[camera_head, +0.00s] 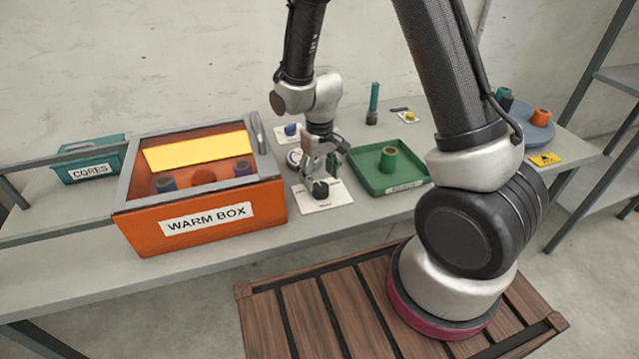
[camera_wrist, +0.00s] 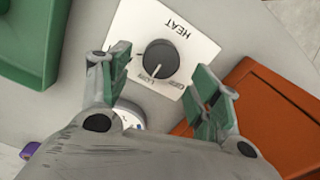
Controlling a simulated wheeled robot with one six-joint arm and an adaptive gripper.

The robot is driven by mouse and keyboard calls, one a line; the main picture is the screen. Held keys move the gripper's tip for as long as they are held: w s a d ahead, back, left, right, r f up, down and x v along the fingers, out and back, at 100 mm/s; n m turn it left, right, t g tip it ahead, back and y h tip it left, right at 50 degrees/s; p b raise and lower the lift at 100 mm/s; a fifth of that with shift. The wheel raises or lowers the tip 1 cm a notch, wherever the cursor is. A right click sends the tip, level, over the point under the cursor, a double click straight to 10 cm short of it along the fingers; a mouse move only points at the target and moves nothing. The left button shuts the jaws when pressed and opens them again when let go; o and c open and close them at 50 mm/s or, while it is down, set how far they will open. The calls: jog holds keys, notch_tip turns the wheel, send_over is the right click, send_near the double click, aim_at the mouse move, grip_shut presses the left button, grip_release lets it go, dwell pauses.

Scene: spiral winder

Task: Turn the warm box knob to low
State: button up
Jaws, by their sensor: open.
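The black heat knob (camera_head: 320,189) sits on a white plate (camera_head: 338,198) on the bench, right of the orange warm box (camera_head: 205,215). In the wrist view the knob (camera_wrist: 161,58) is round, and the plate (camera_wrist: 197,47) reads HEAT, with LOW and OFF lettering at the knob's lower side. A light pointer mark on the knob faces that lettering, roughly towards LOW; its exact setting is hard to tell. My gripper (camera_head: 321,168) is above the knob, pointing down. In the wrist view its open green-padded fingers (camera_wrist: 160,77) stand on either side of the knob, apart from it.
A green tray (camera_head: 408,183) with a green core is close on the right. The warm box has a yellow panel and several cores inside. A teal CORES bin (camera_head: 92,171) stands far left. A round blue-grey plate (camera_head: 540,135) with spools is at the right end.

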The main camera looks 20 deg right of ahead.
aim_at(320, 186)
notch_tip(320, 186, up, 8)
dwell(0.5)
jog(key=s+d+r+m+t, duration=0.1)
jog(key=s+d+r+t, duration=0.1)
jog(key=s+d+r, duration=0.5)
jog(key=s+d+r+m+t, duration=0.2)
jog(key=s+d+r, duration=0.6)
jog(key=s+r, duration=0.4)
jog(key=v, duration=0.3)
jog(key=shift+w+r, duration=0.2)
jog(key=shift+w, duration=0.1)
